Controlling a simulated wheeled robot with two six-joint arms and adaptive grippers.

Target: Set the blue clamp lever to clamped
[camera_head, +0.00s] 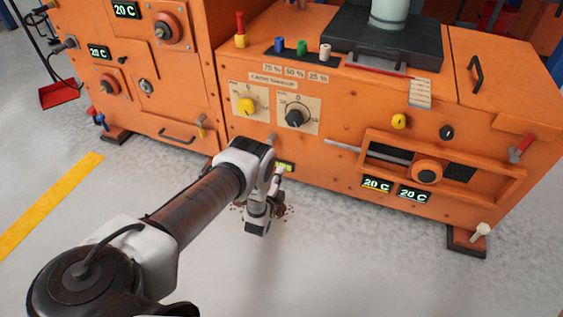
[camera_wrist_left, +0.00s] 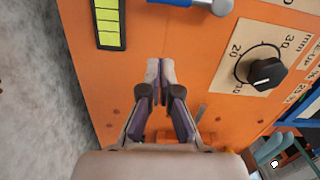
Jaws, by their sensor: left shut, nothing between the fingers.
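In the left wrist view a lever with a blue part and a pale metal head (camera_wrist_left: 192,4) is cut off by the top edge. I cannot make out its setting. My left gripper (camera_wrist_left: 161,72) is shut and empty, its fingertips in front of the orange panel, below the lever in that view and apart from it. In the head view the left gripper (camera_head: 276,186) is low at the front of the orange machine, partly hidden by my wrist. The lever near it cannot be made out there. My right gripper is out of view.
A yellow-green display (camera_wrist_left: 108,24) and a black dial (camera_wrist_left: 262,70) flank the fingers in the wrist view. The orange machine (camera_head: 340,150) carries a yellow knob (camera_head: 246,105) and several levers. A small blue handle (camera_head: 101,121) is on the left cabinet. The floor in front is largely clear.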

